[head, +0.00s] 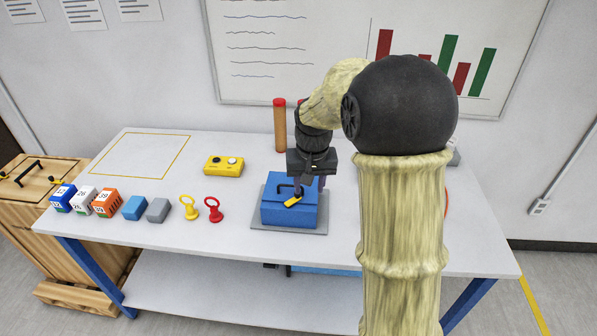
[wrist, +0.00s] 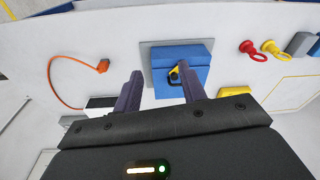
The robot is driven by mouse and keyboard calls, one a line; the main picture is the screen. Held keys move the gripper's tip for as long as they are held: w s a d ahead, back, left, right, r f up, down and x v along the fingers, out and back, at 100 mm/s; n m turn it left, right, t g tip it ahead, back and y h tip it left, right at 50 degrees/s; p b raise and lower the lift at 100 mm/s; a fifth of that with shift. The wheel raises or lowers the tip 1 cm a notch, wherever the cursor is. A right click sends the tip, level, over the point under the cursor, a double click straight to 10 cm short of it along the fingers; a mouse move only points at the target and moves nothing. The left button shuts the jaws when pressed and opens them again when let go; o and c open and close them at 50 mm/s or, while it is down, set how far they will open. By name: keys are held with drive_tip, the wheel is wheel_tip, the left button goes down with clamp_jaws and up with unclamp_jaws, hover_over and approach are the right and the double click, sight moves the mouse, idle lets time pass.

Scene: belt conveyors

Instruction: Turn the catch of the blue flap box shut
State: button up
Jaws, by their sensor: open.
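The blue flap box (head: 289,210) stands on a grey base plate (head: 262,226) near the table's front edge, its lid down. A yellow catch (head: 293,202) sits on its front upper edge, slanted. A dark handle (head: 285,187) is on the lid. In the wrist view the box (wrist: 182,58) is ahead of my gripper, with the yellow catch (wrist: 178,68) partly overlapped by the dark handle (wrist: 174,79). My gripper (head: 309,184) is over the box, jaws apart. Its two fingers show in the wrist view (wrist: 161,90) with nothing between them; whether they touch the box is unclear.
A yellow device (head: 223,166) lies left of the box. A red ring piece (head: 214,209), a yellow ring piece (head: 189,208) and several blocks line the table's left front. A red-capped wooden post (head: 280,126) stands behind. An orange cable (wrist: 62,95) lies on the other side.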

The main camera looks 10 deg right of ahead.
drive_tip(key=s+f, duration=0.2)
drive_tip(key=s, duration=0.7)
drive_tip(key=s+f+n+t, duration=0.1)
drive_tip(key=s+f, duration=0.1)
drive_tip(key=s, duration=0.7)
drive_tip(key=shift+n, duration=0.3)
drive_tip(key=shift+c, duration=0.5)
drive_tip(key=shift+a, duration=0.4)
drive_tip(key=shift+w, duration=0.15)
